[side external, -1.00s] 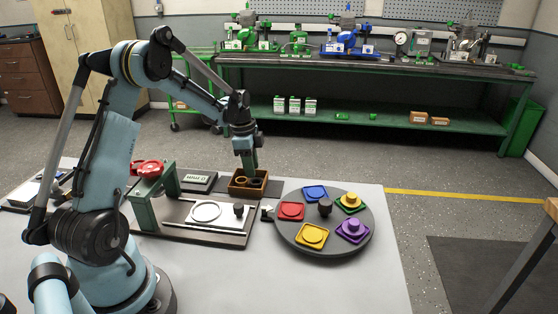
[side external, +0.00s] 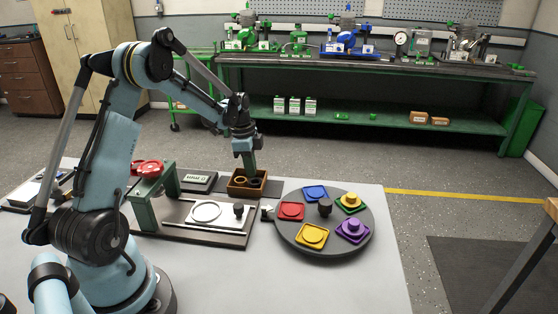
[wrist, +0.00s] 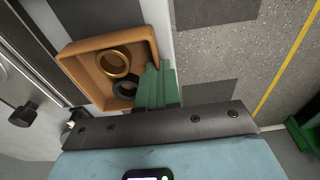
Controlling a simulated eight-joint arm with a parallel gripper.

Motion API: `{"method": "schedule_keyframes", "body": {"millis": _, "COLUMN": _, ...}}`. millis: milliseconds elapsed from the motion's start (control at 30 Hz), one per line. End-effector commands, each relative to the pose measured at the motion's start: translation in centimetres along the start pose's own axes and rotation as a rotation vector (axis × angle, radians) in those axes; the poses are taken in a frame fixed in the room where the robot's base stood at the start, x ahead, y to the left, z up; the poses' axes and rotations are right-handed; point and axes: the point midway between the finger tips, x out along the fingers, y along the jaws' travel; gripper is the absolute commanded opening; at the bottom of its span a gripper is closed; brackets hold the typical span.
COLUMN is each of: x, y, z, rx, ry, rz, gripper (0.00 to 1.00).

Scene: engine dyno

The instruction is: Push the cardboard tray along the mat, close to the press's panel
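The brown cardboard tray (side external: 234,188) stands on the dark mat (side external: 270,188), just right of the panel, a small dark-framed display (side external: 199,181) behind the press (side external: 146,205). It holds a brass ring and a black ring. In the wrist view the tray (wrist: 85,72) lies left of my gripper (wrist: 157,88). My green fingers are together with nothing between them, against the tray's right side; they hide part of its wall and corner. In the side view my gripper (side external: 251,168) reaches down at the tray's far side. Exact contact is hard to see.
A grey turntable (side external: 325,247) with several coloured pieces stands to the right. The mat right of the tray is bare.

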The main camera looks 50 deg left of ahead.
Motion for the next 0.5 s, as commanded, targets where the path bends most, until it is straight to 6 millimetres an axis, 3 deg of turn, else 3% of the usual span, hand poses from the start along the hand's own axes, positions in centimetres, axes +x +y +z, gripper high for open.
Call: {"method": "schedule_keyframes", "body": {"millis": 500, "x": -0.5, "y": 0.0, "z": 4.2, "rx": -0.002, "ry": 0.000, "rz": 0.000, "gripper": 0.00}}
